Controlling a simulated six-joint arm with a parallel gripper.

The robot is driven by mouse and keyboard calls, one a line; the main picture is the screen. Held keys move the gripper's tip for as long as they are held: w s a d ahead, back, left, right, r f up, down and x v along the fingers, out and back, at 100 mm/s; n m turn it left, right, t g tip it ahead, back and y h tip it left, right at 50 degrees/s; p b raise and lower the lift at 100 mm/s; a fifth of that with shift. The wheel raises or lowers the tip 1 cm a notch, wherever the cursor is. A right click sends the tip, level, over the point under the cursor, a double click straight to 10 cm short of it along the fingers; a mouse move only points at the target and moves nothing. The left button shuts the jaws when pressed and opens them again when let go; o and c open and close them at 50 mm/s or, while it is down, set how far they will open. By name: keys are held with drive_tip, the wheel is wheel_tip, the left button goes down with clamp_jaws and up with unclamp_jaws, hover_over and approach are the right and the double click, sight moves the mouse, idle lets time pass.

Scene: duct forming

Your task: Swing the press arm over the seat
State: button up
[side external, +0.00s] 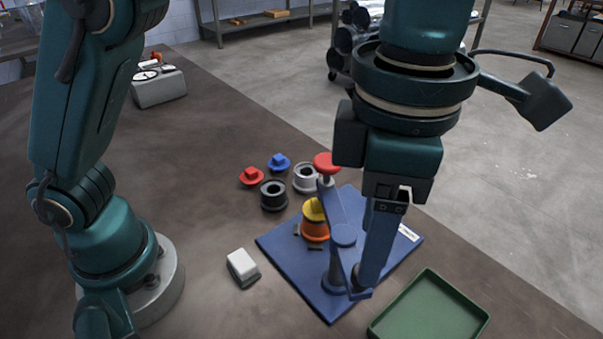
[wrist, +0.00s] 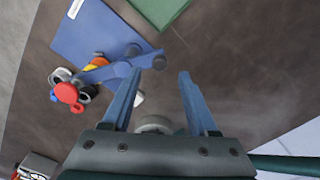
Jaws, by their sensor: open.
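The blue press arm (side external: 334,205) runs from a post on the blue base plate (side external: 285,243) to a red knob (side external: 327,163). It points toward the back of the plate, beside the seat. An orange piece with a yellow top (side external: 315,228) stands on the seat, left of the arm, and hides the seat itself. The red knob shows in the wrist view (wrist: 67,93), with the arm (wrist: 105,73) reaching toward my left fingertip. My gripper (side external: 362,287) is low near the post's front side; its fingers are apart in the wrist view (wrist: 159,75). Contact with the arm is unclear.
A green tray (side external: 374,331) lies right of the plate. A white block (side external: 242,266) lies to its left. Behind are a black ring (side external: 273,195), a grey ring (side external: 305,178), a red cap (side external: 252,177) and a blue cap (side external: 279,161). A grey box (side external: 158,90) stands far left.

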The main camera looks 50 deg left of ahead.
drive_tip(key=shift+r, duration=0.35)
drive_tip(key=shift+c, duration=0.2)
